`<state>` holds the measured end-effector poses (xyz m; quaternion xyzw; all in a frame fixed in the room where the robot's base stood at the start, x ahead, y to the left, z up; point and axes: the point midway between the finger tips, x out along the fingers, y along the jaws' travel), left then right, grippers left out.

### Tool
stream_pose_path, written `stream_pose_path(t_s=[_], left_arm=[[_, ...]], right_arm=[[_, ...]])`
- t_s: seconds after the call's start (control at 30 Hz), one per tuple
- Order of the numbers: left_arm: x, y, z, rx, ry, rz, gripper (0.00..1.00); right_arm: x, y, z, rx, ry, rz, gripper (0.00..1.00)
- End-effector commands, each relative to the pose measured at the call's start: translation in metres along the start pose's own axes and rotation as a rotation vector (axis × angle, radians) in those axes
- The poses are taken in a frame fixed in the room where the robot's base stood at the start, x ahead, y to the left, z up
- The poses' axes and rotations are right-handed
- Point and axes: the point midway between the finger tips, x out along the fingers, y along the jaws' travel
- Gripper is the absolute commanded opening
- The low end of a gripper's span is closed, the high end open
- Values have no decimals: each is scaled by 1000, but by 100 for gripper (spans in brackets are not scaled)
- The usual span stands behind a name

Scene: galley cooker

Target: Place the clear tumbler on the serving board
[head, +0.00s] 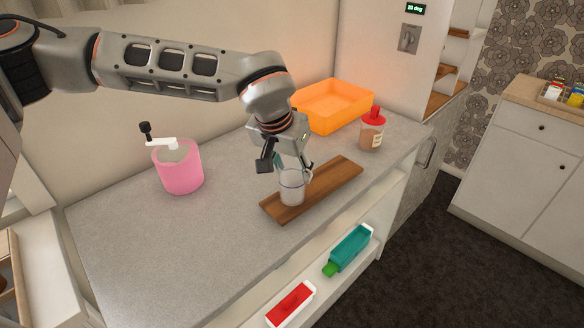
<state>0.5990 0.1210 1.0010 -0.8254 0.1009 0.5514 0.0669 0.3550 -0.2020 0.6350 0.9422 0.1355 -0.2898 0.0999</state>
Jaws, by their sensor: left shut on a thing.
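The clear tumbler (292,190) is upright at the left part of the wooden serving board (337,182). It looks to be on the board or just above it; I cannot tell if its base touches. My left gripper (284,172) comes down from above and is shut on the tumbler near its rim. The far finger is partly hidden by the gripper's body. My right gripper is not in view.
A pink pot with a crank (180,170) stands to the left on the grey counter (170,245). An orange bin (335,108) and a red-capped jar (372,132) stand behind the board. A teal bottle (350,250) and a red item (290,304) lie on the shelf below.

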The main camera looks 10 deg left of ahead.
Motion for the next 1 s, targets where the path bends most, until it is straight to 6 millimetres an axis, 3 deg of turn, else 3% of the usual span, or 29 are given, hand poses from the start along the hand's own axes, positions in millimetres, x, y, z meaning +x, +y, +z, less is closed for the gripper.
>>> stream_pose_path(t_s=[0.07,0.1,0.17,0.63,1.0], left_arm=[[3,0,1,1,-1,0,10],[3,0,2,1,-1,0,44],[3,0,1,1,0,0,58],[-7,0,-1,0,2,0,58],[-78,0,-2,0,4,0,58]], right_arm=[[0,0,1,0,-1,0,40],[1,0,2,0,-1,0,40],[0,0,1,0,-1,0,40],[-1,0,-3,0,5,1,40],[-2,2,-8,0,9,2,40]])
